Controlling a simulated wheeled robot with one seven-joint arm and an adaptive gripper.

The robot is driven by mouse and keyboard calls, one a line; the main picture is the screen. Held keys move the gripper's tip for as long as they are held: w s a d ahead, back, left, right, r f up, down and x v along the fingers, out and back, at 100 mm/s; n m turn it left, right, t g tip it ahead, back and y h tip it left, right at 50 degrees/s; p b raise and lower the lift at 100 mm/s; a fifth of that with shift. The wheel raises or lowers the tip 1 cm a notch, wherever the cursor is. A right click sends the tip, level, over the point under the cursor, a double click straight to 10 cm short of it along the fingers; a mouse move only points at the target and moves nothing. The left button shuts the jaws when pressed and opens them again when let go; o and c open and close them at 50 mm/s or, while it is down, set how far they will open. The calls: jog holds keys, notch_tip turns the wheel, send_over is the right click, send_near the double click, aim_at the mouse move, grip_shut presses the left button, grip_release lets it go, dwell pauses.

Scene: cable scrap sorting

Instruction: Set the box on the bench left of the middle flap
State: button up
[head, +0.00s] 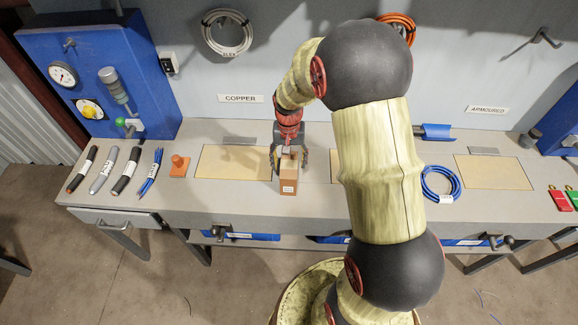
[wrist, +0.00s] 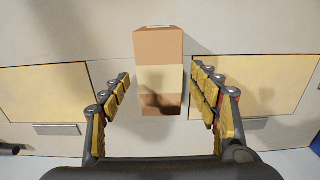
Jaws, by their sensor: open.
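The brown cardboard box (head: 288,179) stands on the grey bench (head: 330,206) between the left flap and the middle flap, so it is left of the middle flap. The middle flap (head: 334,168) is a tan panel mostly hidden behind my arm. In the wrist view the box (wrist: 158,45) shows a pale band across it. My gripper (head: 289,158) is open at the box, its fingers on either side. In the wrist view the gripper (wrist: 160,70) shows a gap on both sides of the box, narrower at the right finger.
The left flap (head: 232,162) and right flap (head: 493,172) are tan panels in the bench. An orange block (head: 180,166) and several cable pieces lie at the left. A blue cable coil (head: 440,183) lies right of my arm. Bare bench lies in front of the left flap.

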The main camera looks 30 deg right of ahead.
notch_tip(320, 180, up, 8)
jog(key=shift+f+p, duration=0.1)
jog(key=shift+p, duration=0.6)
jog(key=s+a+r+n+t, duration=0.2)
jog(key=s+a+r, duration=0.35)
jog(key=r, duration=0.35)
jog(key=s+a+r+n+t, duration=0.2)
jog(key=s+a+r, duration=0.3)
jog(key=s+r, duration=0.3)
jog(key=s+a+r+n+t, duration=0.1)
jog(key=s+a+r+n, duration=0.1)
jog(key=s+r, duration=0.2)
jog(key=s, duration=0.3)
jog(key=shift+s+a+n+t, duration=0.15)
jog(key=shift+a+n+t, duration=0.15)
jog(key=shift+a+n, duration=0.1)
jog(key=shift+f, duration=0.1)
